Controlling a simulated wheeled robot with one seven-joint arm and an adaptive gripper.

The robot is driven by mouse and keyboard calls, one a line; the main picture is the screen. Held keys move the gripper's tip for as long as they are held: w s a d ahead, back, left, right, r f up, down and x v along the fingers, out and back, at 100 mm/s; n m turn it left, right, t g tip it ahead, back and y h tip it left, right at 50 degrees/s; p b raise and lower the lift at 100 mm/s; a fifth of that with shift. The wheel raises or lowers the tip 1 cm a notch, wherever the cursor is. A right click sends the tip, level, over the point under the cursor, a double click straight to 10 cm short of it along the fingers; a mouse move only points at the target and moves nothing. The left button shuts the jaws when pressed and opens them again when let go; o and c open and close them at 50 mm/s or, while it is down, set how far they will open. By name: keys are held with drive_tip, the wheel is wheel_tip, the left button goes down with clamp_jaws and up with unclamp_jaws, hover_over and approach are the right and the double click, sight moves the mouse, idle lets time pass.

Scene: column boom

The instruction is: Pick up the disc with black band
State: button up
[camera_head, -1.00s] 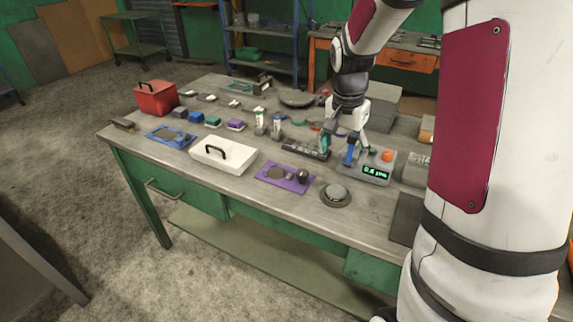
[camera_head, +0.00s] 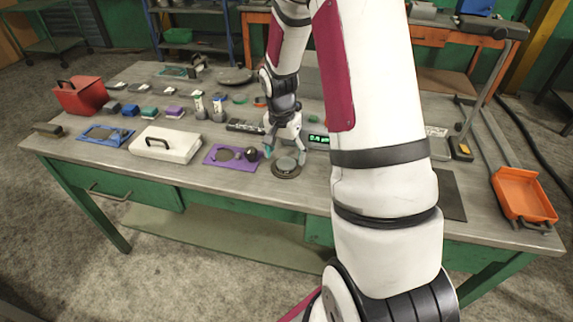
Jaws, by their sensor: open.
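A round grey disc with a darker rim (camera_head: 287,172) lies near the front edge of the workbench (camera_head: 330,195), right of the purple plate. It looks like the disc with black band, but the band itself is too small to make out clearly. My gripper (camera_head: 285,155) is open and points down just above and behind this disc, with its fingers apart. From this view I cannot tell how much height is between the fingertips and the disc. Nothing shows between the fingers.
A purple plate (camera_head: 222,157) with a dark ball-like knob (camera_head: 250,155) lies just left of the disc. A white box (camera_head: 172,147) stands further left. A box with a lit green display (camera_head: 318,139) is behind, partly hidden by my arm. An orange dustpan (camera_head: 522,195) is at far right.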

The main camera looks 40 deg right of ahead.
sight(286, 165)
drive_tip(key=shift+d+f, duration=0.15)
drive_tip(key=shift+f, duration=1.3)
drive_tip(key=shift+c, duration=0.4)
drive_tip(key=c, duration=1.6)
drive_tip(key=shift+r, duration=0.1)
